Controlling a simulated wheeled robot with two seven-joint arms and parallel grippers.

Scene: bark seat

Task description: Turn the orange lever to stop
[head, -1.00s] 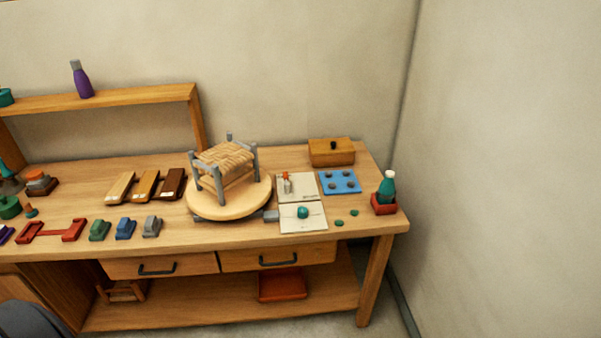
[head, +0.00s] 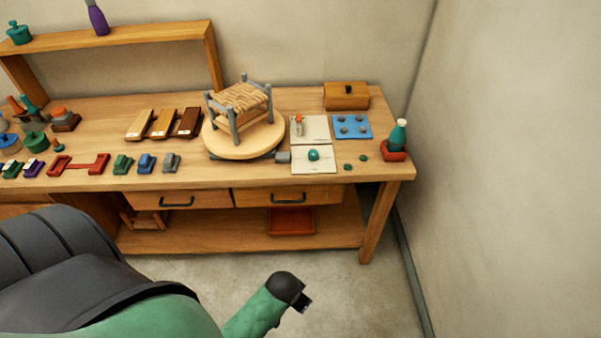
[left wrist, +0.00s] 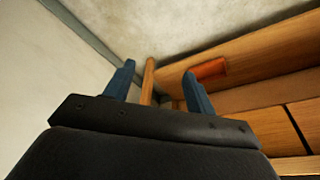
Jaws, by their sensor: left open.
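A small upright piece with an orange top (head: 299,119) stands on a pale card right of the turntable in the head view; it is too small to tell if this is the orange lever. The round wooden turntable (head: 215,146) carries a grey-legged stool with a woven seat (head: 240,97). A grey block (head: 283,157) sits at the turntable's right edge. My left gripper (left wrist: 158,80) is open and empty in the left wrist view, low in front of the bench and apart from everything on it. My right gripper is not in view.
The wooden bench (head: 330,184) has a lower shelf with a red tray (head: 292,221), also in the left wrist view (left wrist: 210,68). A blue plate (head: 351,126), wooden box (head: 346,96) and green bottle (head: 397,136) stand at the right. The floor (head: 350,285) in front is clear.

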